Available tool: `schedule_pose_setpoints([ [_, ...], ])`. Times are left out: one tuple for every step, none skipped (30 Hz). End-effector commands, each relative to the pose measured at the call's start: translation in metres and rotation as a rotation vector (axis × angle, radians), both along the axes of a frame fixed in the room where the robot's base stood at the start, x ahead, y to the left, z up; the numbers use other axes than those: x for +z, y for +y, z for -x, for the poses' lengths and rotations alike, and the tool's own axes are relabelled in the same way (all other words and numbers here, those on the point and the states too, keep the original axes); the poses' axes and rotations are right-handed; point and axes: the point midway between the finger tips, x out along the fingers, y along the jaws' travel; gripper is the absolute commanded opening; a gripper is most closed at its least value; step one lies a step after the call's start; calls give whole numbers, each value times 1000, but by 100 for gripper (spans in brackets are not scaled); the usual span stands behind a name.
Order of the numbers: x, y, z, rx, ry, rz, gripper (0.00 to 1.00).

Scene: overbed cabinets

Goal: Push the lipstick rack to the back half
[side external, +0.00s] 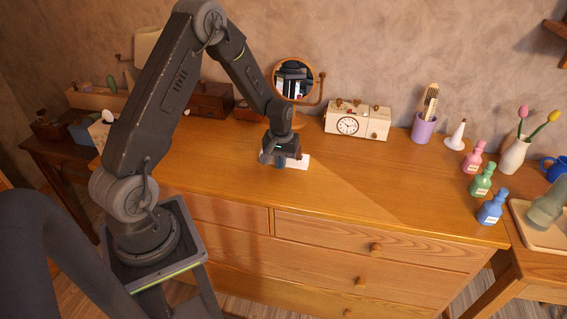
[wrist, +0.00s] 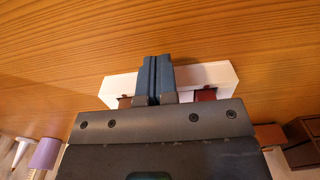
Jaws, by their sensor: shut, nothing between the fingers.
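The lipstick rack (side external: 299,162) is a small white block on the wooden dresser top, partly hidden behind my gripper in the side view. In the wrist view the white rack (wrist: 215,77) lies crosswise under my gripper, with dark red pieces (wrist: 206,95) showing on either side of the fingers. My gripper (side external: 280,164) points down at the rack. Its blue-grey fingers (wrist: 156,60) are shut together and empty, and their tips reach just past the rack's front edge. I cannot tell whether they touch it.
Behind the rack stand a round mirror (side external: 294,80), a cream clock box (side external: 357,120) and a brown box (side external: 211,100). A purple cup (side external: 423,129), white cone (side external: 456,135) and several bottles (side external: 481,180) stand to the right. The dresser top (side external: 370,185) between rack and bottles is clear.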

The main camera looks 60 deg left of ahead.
Motion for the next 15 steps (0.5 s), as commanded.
schedule_pose_setpoints([
  [0,3,-2,1,-1,-1,0],
  [0,4,-4,1,-1,-1,0],
  [0,6,-5,1,-1,-1,0],
  [0,7,-6,1,-1,-1,0],
  [0,8,-8,1,-1,-1,0],
  [0,10,-9,1,-1,-1,0],
  [0,11,-11,1,-1,-1,0],
  [0,12,-12,1,-1,-1,0],
  [0,14,-13,2,0,0,0],
  [0,15,-14,2,0,0,0],
  [0,16,-15,2,-1,-1,0],
  [0,17,-17,2,-1,-1,0],
  [0,18,-17,2,-1,-1,0],
  [0,18,-18,1,-1,-1,0],
  [0,19,-19,1,-1,-1,0],
])
